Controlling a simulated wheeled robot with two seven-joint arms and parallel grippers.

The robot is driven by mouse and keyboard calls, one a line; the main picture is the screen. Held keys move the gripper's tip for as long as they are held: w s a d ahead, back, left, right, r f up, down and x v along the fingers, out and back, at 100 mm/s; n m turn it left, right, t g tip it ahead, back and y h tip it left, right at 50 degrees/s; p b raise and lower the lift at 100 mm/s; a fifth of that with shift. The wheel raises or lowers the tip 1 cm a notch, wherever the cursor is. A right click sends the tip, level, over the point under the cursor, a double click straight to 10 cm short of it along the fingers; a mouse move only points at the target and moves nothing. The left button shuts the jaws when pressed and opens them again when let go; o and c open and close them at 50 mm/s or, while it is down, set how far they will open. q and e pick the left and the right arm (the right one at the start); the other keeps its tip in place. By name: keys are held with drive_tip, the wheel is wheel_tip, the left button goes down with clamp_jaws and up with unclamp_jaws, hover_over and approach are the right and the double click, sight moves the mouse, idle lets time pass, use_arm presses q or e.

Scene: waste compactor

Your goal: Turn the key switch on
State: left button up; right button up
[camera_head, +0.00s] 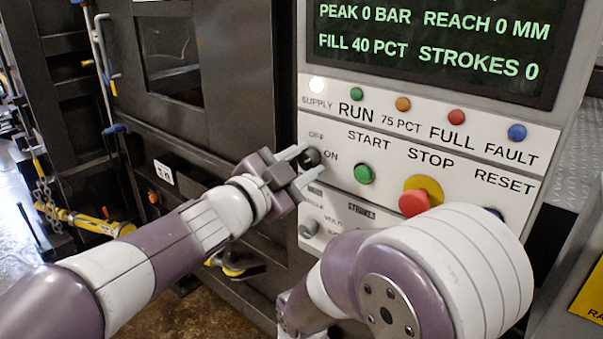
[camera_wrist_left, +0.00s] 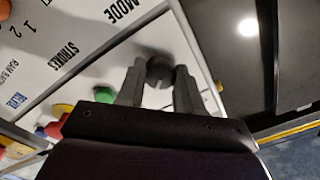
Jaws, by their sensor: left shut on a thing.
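The key switch (camera_head: 311,158) is a dark round knob at the upper left of the white control panel, between the OFF and ON labels. In the left wrist view the knob (camera_wrist_left: 160,70) sits between the two grey fingers. My left gripper (camera_head: 302,163) reaches in from the left and is shut on the knob, one finger on each side of it. The fingers partly hide the switch, so I cannot tell exactly where it points. My right arm crosses the lower right of the head view; its gripper is not seen.
The green START button (camera_head: 364,174) and red STOP button (camera_head: 414,202) are just right of the switch. A grey selector knob (camera_head: 308,228) is below it. The white SUPPLY lamp (camera_head: 317,85) looks lit. The display (camera_head: 430,45) reads strokes 0. My right arm hides the lower panel.

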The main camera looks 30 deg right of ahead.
use_arm(q)
drive_tip(key=shift+m+b, duration=0.35)
drive_tip(key=shift+m, duration=0.55)
drive_tip(key=o, duration=1)
drive_tip(key=shift+o, duration=0.2)
drive_tip(key=shift+s+a+f+b, duration=0.15)
drive_tip(key=shift+a+b, duration=0.15)
drive_tip(key=shift+a, duration=0.2)
drive_tip(key=b+v, duration=0.2)
drive_tip(key=v, duration=0.9)
drive_tip(key=shift+s+a, duration=0.2)
drive_tip(key=shift+a, duration=0.1)
